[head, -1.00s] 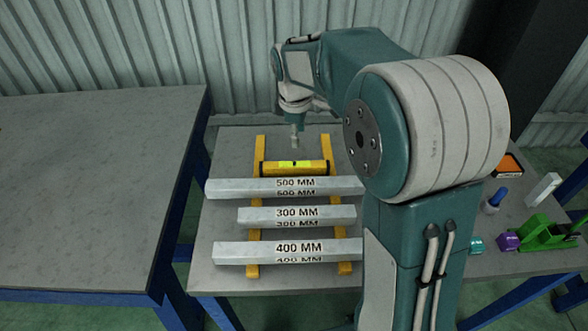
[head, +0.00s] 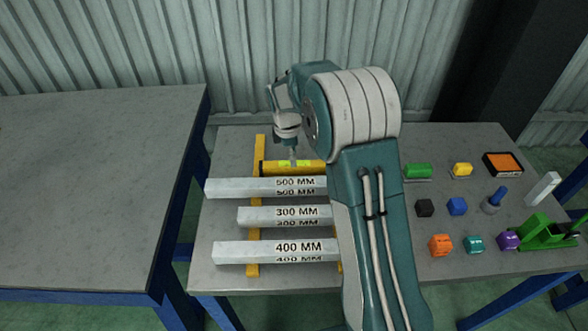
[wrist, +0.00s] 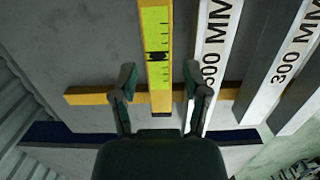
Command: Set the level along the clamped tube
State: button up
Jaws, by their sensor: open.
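The yellow level (head: 312,167) with its bright green vial lies on yellow rails (head: 260,147), behind the tube marked 500 MM (head: 240,188). My gripper (head: 292,160) is over the level, pointing down. In the wrist view my gripper (wrist: 160,75) is open, with one finger on each side of the level (wrist: 158,50); I cannot tell whether they touch it. The tubes marked 300 MM (head: 260,214) and 400 MM (head: 240,252) lie nearer on the rails. I see no clamp on any of these tubes; my arm covers their right ends.
A grey table (head: 90,200) stands at left, bare where visible. At right on the workbench are a green vise-like tool (head: 545,232), an orange-topped tray (head: 503,163), a green block (head: 417,171) and several small coloured parts. A corrugated wall stands behind.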

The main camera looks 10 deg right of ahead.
jog(key=f, duration=0.5)
jog(key=shift+w+d+f, duration=0.1)
jog(key=shift+d+f, duration=0.05)
jog(key=shift+d, duration=0.05)
grip_shut()
jog(key=shift+r, duration=0.4)
jog(key=r, duration=0.3)
jog(key=shift+s, duration=0.2)
jog(key=s+r, duration=0.5)
jog(key=shift+r, duration=0.35)
jog(key=s+r, duration=0.3)
jog(key=s, duration=0.5)
jog(key=shift+s+r, duration=0.25)
jog(key=shift+s, duration=0.1)
